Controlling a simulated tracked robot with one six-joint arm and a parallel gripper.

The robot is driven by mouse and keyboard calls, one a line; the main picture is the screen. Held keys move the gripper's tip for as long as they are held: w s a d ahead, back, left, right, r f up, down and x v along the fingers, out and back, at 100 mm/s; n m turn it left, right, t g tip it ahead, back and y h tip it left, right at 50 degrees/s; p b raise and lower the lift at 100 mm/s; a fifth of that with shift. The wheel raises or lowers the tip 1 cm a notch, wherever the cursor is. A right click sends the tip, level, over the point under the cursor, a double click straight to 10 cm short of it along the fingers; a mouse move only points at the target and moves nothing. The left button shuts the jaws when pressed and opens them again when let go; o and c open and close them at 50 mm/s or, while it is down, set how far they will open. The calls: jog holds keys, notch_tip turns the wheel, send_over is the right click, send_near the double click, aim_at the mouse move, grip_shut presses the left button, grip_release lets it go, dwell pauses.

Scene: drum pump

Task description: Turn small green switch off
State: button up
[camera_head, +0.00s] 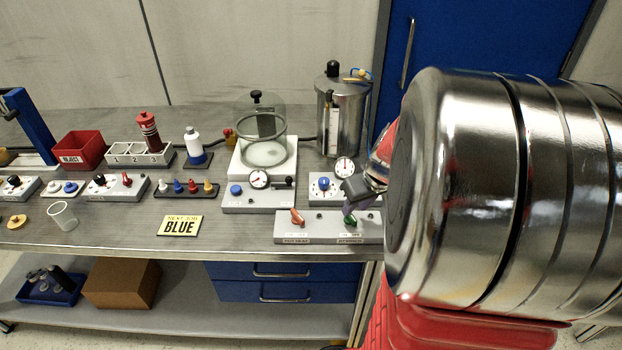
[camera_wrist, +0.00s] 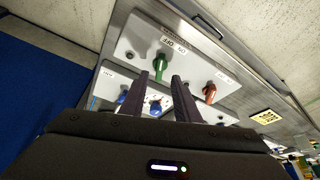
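The small green switch (camera_head: 349,217) is a green knob on the right part of a low light-grey panel (camera_head: 322,230) at the bench's front edge. An orange-red knob (camera_head: 297,216) sits on the same panel to its left. In the wrist view the green switch (camera_wrist: 160,66) shows just beyond the fingertips, with the orange-red knob (camera_wrist: 209,92) to the right. Contact with the switch cannot be told.
Behind the panel stand a dial box with a blue knob (camera_head: 324,184), another grey box (camera_head: 258,199) and a metal drum (camera_head: 342,115). A glass bell jar (camera_head: 264,135) stands left of the drum. A yellow BLUE sign (camera_head: 179,225) lies left of the panel.

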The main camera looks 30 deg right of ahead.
aim_at(352, 215)
jog(key=shift+x, duration=2.25)
jog(key=shift+c, duration=0.5)
grip_shut()
